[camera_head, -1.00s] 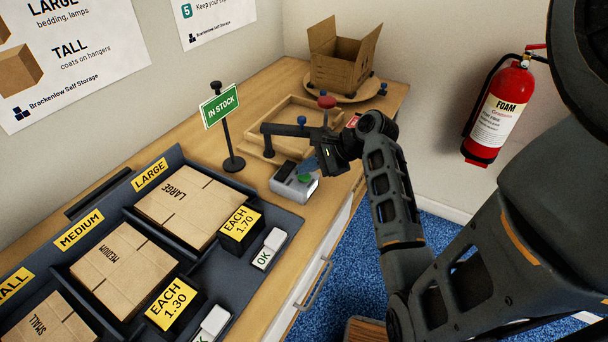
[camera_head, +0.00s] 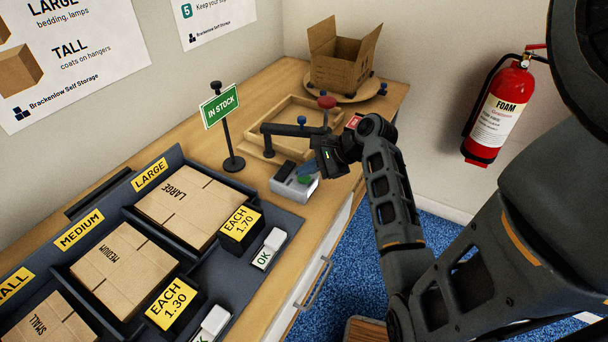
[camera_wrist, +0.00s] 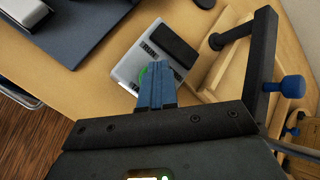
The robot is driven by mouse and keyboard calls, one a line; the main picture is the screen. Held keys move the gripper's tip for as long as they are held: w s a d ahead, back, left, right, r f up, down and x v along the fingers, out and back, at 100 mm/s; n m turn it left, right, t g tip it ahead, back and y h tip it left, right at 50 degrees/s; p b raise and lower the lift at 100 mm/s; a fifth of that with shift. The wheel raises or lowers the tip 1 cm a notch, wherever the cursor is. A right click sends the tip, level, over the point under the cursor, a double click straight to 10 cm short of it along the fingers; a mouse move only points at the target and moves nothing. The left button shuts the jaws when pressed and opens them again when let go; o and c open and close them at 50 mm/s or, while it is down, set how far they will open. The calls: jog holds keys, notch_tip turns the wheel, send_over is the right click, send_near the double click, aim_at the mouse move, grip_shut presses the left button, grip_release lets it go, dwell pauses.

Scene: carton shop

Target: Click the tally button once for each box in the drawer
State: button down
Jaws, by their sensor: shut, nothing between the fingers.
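The tally counter (camera_head: 294,182) is a small light-grey box on the counter top, with a dark display and a green button (camera_head: 305,180). My gripper (camera_head: 307,171) is shut and empty, its blue fingertips over the button end of the counter. In the wrist view the blue fingers (camera_wrist: 156,88) cover most of the green button (camera_wrist: 142,75) on the tally counter (camera_wrist: 129,66). I cannot tell whether the tips touch the button. The white drawer front (camera_head: 322,250) shows below the counter top; the inside of the drawer is not visible.
A dark tray (camera_head: 255,275) with flat cartons stands left of the counter. An IN STOCK sign (camera_head: 220,106) stands behind it. A wooden frame (camera_head: 262,143) with a clamp arm and an open carton (camera_head: 343,58) on a round board are farther back. A fire extinguisher (camera_head: 498,112) hangs at right.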

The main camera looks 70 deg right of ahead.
aim_at(307, 178)
jog(key=shift+r, duration=0.1)
jog(key=shift+r+p, duration=0.8)
jog(key=shift+p, duration=0.5)
notch_tip(307, 178, up, 3)
jog(key=p, duration=0.3)
jog(key=shift+p, duration=0.3)
jog(key=shift+r, duration=1)
dwell(1.1)
